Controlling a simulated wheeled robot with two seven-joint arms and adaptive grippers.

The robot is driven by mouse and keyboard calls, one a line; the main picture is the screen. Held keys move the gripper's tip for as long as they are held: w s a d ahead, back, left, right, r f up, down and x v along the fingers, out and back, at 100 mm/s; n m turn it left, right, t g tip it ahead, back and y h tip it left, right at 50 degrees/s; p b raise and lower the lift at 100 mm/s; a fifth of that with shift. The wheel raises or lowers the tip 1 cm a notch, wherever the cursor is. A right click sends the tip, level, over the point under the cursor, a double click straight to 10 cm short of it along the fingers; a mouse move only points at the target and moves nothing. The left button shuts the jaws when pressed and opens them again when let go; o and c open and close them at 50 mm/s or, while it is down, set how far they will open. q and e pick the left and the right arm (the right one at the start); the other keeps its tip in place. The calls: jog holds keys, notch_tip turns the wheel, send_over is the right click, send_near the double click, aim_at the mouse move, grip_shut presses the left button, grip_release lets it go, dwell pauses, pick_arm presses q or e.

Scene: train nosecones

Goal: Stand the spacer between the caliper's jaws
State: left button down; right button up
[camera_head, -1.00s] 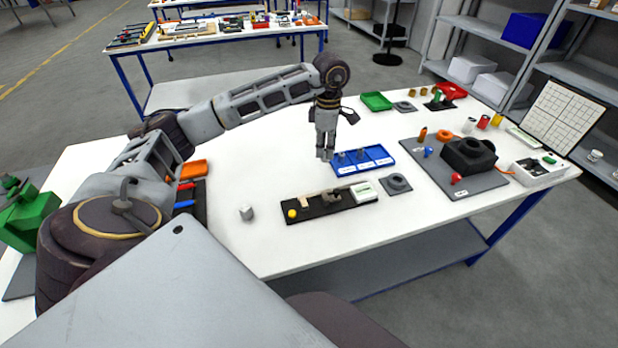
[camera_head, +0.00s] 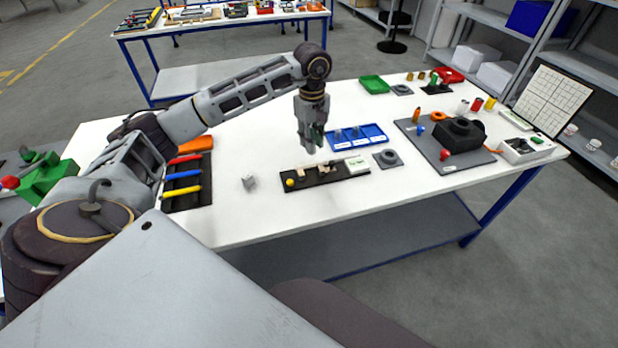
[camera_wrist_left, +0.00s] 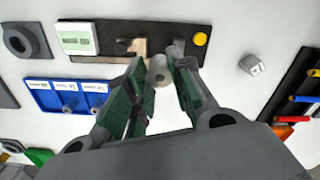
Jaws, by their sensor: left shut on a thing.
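The caliper has a black base (camera_head: 325,179), a yellow knob (camera_head: 290,183) and a white display block (camera_head: 357,164). In the left wrist view its beige jaw (camera_wrist_left: 137,47) and grey jaw (camera_wrist_left: 178,48) stand apart. My left gripper (camera_head: 311,148) points down above and just behind the caliper in the head view. It is shut on the spacer, a pale cylinder (camera_wrist_left: 160,72) between the green-padded fingertips, which appears near the gap between the jaws. Its height above the base is hard to tell. My right gripper is not in view.
A blue tray (camera_head: 377,141) with labelled compartments and grey pieces lies behind the caliper. A grey block with a round hole (camera_head: 388,158) lies to its right, a small pale piece (camera_head: 248,183) to its left. A black tray with coloured bars (camera_head: 204,192) lies further left.

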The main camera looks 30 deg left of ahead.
pick_arm(q)
jog(key=shift+m, duration=1.9)
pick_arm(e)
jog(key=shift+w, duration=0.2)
pick_arm(q)
jog(key=shift+w, duration=0.1)
jog(key=shift+f+p, duration=0.35)
jog(key=shift+f, duration=2.8)
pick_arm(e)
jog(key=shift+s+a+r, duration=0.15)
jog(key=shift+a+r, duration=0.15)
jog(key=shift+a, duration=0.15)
pick_arm(q)
jog(key=shift+f, duration=0.1)
jog(key=shift+a+f, duration=0.1)
jog(key=shift+f, duration=1.6)
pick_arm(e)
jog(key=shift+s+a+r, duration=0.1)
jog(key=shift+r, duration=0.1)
pick_arm(q)
jog(key=shift+f, duration=0.2)
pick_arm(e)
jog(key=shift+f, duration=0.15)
